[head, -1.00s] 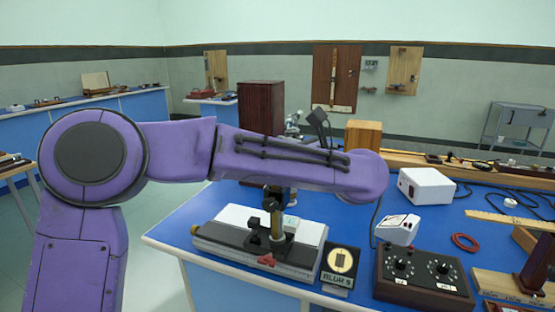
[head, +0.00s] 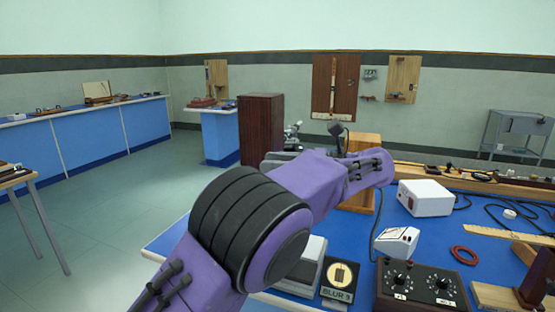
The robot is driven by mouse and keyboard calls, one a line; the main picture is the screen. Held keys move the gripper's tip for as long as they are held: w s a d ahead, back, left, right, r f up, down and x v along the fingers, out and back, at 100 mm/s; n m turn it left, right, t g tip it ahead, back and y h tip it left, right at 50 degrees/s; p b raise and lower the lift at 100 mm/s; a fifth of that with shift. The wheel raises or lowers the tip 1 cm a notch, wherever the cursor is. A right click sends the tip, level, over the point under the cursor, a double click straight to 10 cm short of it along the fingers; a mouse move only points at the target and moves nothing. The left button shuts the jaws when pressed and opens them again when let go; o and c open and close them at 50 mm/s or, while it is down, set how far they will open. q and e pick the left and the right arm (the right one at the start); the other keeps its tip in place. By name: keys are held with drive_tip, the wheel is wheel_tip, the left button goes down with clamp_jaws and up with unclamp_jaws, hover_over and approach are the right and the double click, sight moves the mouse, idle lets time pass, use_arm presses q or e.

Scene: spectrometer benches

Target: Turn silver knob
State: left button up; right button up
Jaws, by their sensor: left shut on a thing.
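My left arm spans the middle of the head view. A small dark part (head: 337,129) on a stalk pokes up behind its far link and seems to belong to my left wrist. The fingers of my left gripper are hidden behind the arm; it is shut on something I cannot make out. I cannot pick out a silver knob for certain. A brown control box (head: 423,288) carries two dark round dials at the front right. An instrument on a pale and dark base (head: 304,268) is mostly covered by my arm. My right gripper is not in view.
White boxes (head: 425,197), a red ring (head: 464,255), cables and wooden rails crowd the right of the blue bench (head: 352,237). A wooden block (head: 361,190) stands behind my arm. Open floor lies left.

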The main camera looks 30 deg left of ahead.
use_arm(q)
drive_tip(key=shift+g, duration=0.3)
drive_tip(key=o, duration=0.9)
drive_tip(key=shift+a, duration=0.1)
drive_tip(key=shift+o, duration=0.3)
drive_tip(key=shift+s+a, duration=0.1)
drive_tip(key=shift+a, duration=0.05)
drive_tip(key=shift+d, duration=0.2)
drive_tip(key=shift+a, duration=0.1)
